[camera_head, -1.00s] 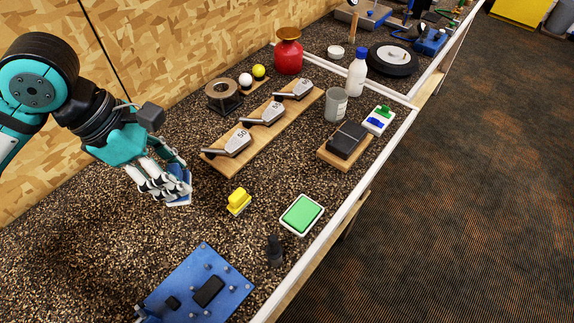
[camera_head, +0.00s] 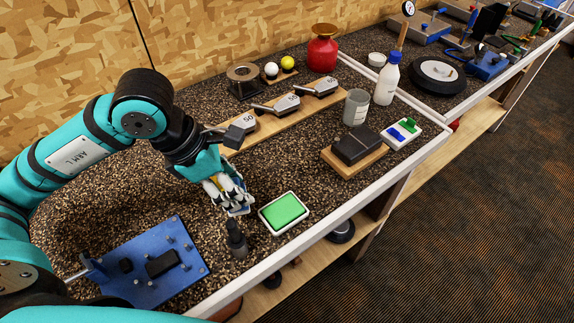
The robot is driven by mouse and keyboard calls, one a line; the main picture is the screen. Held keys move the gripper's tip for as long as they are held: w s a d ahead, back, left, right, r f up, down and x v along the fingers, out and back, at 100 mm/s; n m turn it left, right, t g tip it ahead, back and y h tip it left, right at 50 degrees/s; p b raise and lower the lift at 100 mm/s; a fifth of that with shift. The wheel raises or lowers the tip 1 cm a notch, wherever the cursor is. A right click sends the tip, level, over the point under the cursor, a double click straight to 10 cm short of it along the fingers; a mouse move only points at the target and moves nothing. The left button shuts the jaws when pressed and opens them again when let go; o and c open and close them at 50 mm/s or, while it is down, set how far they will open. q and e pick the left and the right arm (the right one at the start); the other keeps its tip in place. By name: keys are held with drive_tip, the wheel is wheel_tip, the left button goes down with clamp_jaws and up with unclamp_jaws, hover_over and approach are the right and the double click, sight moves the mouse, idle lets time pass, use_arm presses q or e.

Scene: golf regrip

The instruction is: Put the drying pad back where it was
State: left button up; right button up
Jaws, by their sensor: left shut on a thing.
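I cannot tell whether the held pad touches the bench. My right gripper is not in view.
A blue fixture plate (camera_head: 150,262) lies at the front left. Golf club heads rest on a wooden board (camera_head: 272,118) behind the gripper. A dark block (camera_head: 357,146) on wood and a white tray with green and blue pieces (camera_head: 401,133) stand to the right. The white bench edge (camera_head: 330,228) is close.

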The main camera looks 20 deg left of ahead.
use_arm(q)
drive_tip(key=w+d+p, duration=0.1)
drive_tip(key=w, duration=0.4)
drive_tip(key=w+d+f+p, duration=0.1)
drive_tip(key=w+p, duration=0.1)
drive_tip(key=w, duration=0.3)
drive_tip(key=w+d+p, duration=0.1)
drive_tip(key=w+p, duration=0.1)
drive_tip(key=w, duration=0.2)
drive_tip(key=shift+w+d+f, duration=0.15)
drive_tip(key=shift+w+d, duration=0.2)
drive_tip(key=shift+w, duration=0.05)
drive_tip(key=shift+w+f, duration=0.1)
drive_tip(key=shift+w, duration=0.15)
wheel_tip(320, 180, down, 3)
drive_tip(key=shift+r+p, duration=0.1)
drive_tip(key=shift+p, duration=0.85)
drive_tip(key=shift+f, duration=0.4)
drive_tip(key=shift+f, duration=0.15)
drive_tip(key=o, duration=1.2)
drive_tip(key=shift+c, duration=0.2)
